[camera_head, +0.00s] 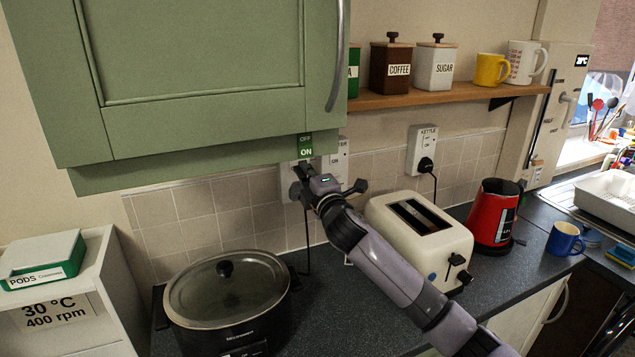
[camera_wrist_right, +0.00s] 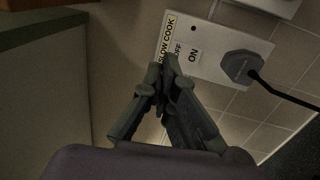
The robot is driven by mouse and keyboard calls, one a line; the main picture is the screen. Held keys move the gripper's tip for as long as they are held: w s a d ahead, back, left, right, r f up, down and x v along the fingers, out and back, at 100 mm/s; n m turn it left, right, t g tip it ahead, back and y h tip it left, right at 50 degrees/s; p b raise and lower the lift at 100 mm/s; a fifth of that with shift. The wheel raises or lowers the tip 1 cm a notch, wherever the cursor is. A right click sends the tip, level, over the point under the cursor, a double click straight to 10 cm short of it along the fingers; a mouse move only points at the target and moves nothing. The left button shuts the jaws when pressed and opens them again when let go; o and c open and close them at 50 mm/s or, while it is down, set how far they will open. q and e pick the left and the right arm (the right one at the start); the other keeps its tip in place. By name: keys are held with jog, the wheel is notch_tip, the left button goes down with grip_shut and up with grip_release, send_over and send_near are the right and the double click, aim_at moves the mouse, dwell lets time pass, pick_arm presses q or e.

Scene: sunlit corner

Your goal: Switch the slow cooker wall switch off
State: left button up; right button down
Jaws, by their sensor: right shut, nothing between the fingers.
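The slow cooker wall switch (camera_wrist_right: 218,62) is a white plate on the tiled wall. In the right wrist view it bears a SLOW COOK label, the words OFF and ON, and a dark plug with a black cable. In the head view my right gripper and arm mostly hide it. My right gripper (camera_head: 303,170) is just under the green cupboard. In the right wrist view my right gripper (camera_wrist_right: 163,78) is shut and empty, its tips overlapping the labelled end of the plate. I cannot tell whether they touch it. The rocker's position is not clear. My left gripper is not in view.
The green cupboard (camera_head: 200,60) hangs low above the switch. The slow cooker (camera_head: 228,292) stands on the counter below, left of the cream toaster (camera_head: 400,235). A red kettle (camera_head: 493,215) and the kettle switch (camera_head: 421,145) are farther right.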

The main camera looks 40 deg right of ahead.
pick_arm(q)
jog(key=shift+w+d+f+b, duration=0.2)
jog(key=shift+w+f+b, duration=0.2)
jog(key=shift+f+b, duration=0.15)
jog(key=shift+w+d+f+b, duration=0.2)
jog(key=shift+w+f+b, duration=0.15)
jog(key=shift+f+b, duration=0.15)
pick_arm(e)
jog(key=s+a+r, duration=0.1)
jog(key=s, duration=0.5)
jog(key=shift+s+a, duration=0.25)
jog(key=shift+s, duration=0.15)
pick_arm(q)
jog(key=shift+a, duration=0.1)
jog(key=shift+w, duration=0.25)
